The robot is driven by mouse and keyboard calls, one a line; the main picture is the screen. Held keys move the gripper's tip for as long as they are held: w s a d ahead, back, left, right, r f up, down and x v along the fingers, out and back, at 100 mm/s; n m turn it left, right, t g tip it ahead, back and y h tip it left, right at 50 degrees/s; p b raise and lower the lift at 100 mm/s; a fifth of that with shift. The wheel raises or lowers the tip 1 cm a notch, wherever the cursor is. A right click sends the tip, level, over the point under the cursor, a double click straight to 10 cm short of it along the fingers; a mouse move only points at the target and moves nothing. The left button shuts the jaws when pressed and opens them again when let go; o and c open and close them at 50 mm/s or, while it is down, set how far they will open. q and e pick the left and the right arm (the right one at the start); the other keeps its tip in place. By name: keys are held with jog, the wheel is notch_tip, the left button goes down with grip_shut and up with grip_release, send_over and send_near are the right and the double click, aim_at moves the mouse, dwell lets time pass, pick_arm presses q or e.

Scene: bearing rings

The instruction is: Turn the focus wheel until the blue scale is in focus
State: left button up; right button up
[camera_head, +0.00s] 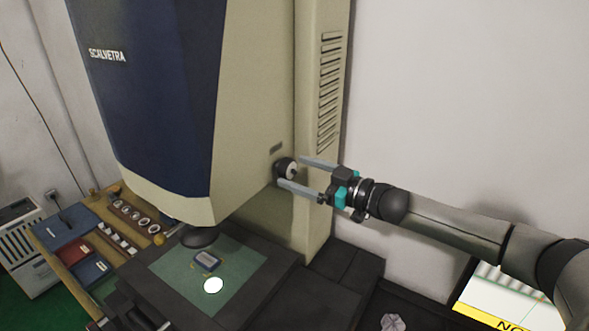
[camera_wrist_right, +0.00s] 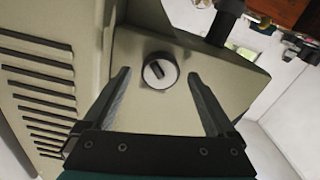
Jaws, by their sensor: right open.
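The focus wheel (camera_head: 286,168) is a dark round knob with a pale face on the right side of the tall beige and navy machine (camera_head: 170,90). My right gripper (camera_head: 291,172) is open, with one finger above and one below the wheel in the head view. In the right wrist view the wheel (camera_wrist_right: 160,71) shows a dark bar across its face and lies between and beyond the fingertips (camera_wrist_right: 157,75), with gaps on both sides. My left gripper is out of view.
A wooden rack (camera_head: 78,252) with rings and small boxes stands at the left. A bright white disc (camera_head: 213,286) shows on the stage plate. The vented column (camera_head: 325,90) rises behind the wheel.

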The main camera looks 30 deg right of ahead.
jog(key=shift+x, duration=0.8)
jog(key=c, duration=1.4)
